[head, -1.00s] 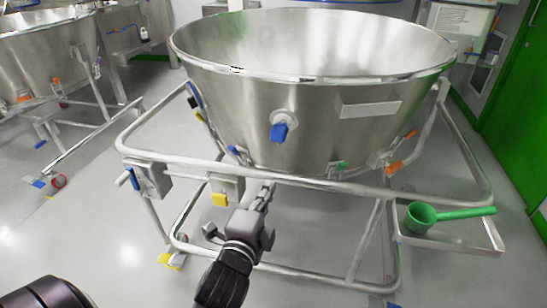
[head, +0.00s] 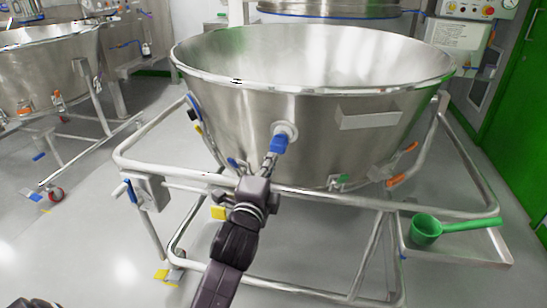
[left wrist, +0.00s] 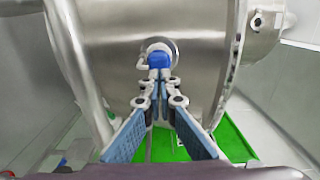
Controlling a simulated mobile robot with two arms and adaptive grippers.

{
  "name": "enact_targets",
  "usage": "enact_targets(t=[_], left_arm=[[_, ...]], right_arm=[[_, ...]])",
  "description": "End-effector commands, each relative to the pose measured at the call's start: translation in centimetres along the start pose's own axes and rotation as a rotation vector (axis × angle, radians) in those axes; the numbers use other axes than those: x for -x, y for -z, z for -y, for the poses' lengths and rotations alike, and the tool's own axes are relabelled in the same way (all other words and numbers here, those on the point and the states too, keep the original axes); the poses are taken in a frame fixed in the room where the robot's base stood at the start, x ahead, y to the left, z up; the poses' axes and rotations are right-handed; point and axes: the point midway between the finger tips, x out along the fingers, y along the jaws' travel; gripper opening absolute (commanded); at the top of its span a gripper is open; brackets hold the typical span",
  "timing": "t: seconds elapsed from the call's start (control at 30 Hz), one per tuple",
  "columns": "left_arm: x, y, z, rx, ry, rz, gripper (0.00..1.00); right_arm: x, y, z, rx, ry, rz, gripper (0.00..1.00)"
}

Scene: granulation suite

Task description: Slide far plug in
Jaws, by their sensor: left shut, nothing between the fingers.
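A blue plug (head: 279,144) sits in a round metal port on the front wall of the steel bowl (head: 235,110). It also shows in the left wrist view (left wrist: 158,60), right at the fingertips. My left gripper (head: 270,165) is just below and in front of the plug in the head view. Its fingers (left wrist: 160,78) are shut with nothing between them, and their tips overlap the plug's lower edge in the picture. I cannot tell whether they touch it. How deep the plug sits in the port is hard to tell. My right gripper is out of view.
A tubular frame (head: 365,194) surrounds the bowl, its front rail passing close to my left arm. A green scoop (head: 425,230) lies on a side tray at the right. Orange handles (head: 402,178) sit low on the bowl. A second bowl (head: 45,75) stands at the left.

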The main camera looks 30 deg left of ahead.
Motion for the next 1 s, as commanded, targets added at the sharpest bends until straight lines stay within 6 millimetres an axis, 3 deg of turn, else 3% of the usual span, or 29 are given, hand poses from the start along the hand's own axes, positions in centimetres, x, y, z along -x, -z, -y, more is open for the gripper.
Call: enact_targets(t=[0.23,0.73,0.83,1.0], left_arm=[[-2.6,0.0,-0.1,0.0,0.0,-0.001,0.0],[-3.2,0.0,0.1,-0.001,-0.001,-0.001,0.0],[-4.3,0.1,0.2,-0.004,-0.002,-0.001,0.0],[-6.2,0.1,0.2,-0.002,-0.002,-0.002,0.0]], right_arm=[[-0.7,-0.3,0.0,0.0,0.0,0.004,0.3],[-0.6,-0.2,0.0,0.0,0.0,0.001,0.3],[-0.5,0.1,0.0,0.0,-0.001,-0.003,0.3],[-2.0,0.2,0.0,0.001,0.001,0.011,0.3]])
